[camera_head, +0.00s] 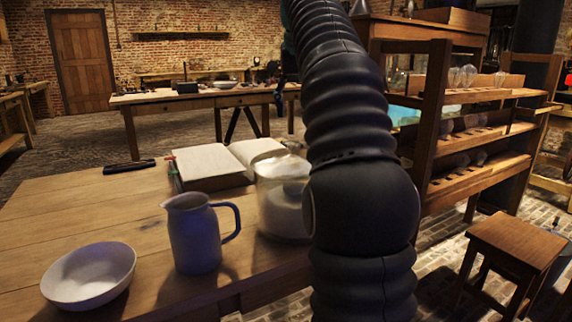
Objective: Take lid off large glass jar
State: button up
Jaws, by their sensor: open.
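A large glass jar (276,205) stands on the wooden table at its right side. Its right part is hidden behind my dark ribbed arm. Its top looks pale and rounded, and I cannot clearly tell the lid from the glass. Something whitish shows inside or through the jar. My arm rises through the picture and leaves it at the top. My gripper is not in this view.
A blue-grey pitcher (194,234) stands left of the jar, with its handle toward it. A pale bowl (89,276) sits front left. An open book (213,163) lies behind. The table (90,215) is clear at left. A stool (513,244) stands right.

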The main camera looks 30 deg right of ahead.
send_over(295, 143)
jog(key=s+a, duration=0.2)
jog(key=f, duration=0.4)
jog(key=shift+s+d+f, duration=0.15)
jog(key=shift+d, duration=0.05)
jog(key=shift+x, duration=0.8)
jog(key=f, duration=0.1)
jog(key=w+d+f, duration=0.1)
jog(key=f, duration=0.1)
jog(key=shift+w+d+f, duration=0.15)
jog(key=shift+w+f, duration=0.1)
jog(key=shift+w, duration=0.15)
jog(key=shift+w+f, duration=0.15)
jog(key=shift+f, duration=0.4)
grip_shut()
